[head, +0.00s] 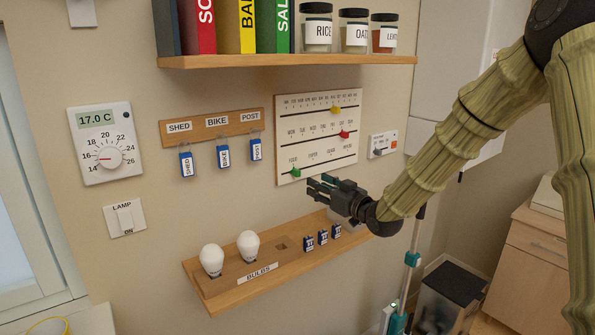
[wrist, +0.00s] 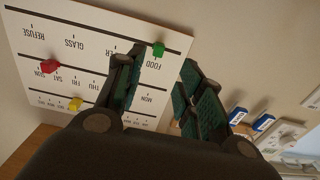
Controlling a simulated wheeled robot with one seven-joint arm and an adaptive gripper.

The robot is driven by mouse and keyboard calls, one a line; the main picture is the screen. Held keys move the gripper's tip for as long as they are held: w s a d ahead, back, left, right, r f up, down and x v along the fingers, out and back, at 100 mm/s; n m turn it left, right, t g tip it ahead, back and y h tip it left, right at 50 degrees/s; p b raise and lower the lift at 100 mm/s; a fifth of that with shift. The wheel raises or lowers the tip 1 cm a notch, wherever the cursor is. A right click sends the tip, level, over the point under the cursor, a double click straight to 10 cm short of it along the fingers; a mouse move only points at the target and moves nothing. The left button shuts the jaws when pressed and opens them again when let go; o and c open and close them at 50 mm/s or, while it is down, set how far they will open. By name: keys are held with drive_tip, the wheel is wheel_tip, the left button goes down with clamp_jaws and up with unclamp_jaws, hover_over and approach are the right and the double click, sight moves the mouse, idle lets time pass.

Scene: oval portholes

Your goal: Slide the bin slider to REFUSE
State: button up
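A white calendar board (head: 340,128) on the wall has three slider rows. The green bin slider (head: 296,173) is on the bottom row, at its left end by FOOD; REFUSE is at the right end of that row. In the wrist view the green slider (wrist: 158,48) sits beside the FOOD label, and REFUSE (wrist: 34,31) is at the far left. My gripper (head: 316,187) is open and empty, just below and right of the green slider. In the wrist view the slider shows beyond and between the fingertips (wrist: 163,62); I see no contact.
Red (head: 344,134) and yellow (head: 335,110) sliders are on the upper rows. A wooden shelf (head: 225,292) with bulbs and blue tags lies below my gripper. A small panel (head: 383,144) is right of the board. A shelf (head: 290,61) with books and jars is above.

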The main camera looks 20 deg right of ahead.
sight(299, 172)
drive_tip(key=shift+r+p+x, duration=0.2)
drive_tip(key=shift+p+x, duration=1.8)
drive_tip(key=shift+x, duration=3.25)
drive_tip(key=shift+d, duration=0.1)
clamp_jaws()
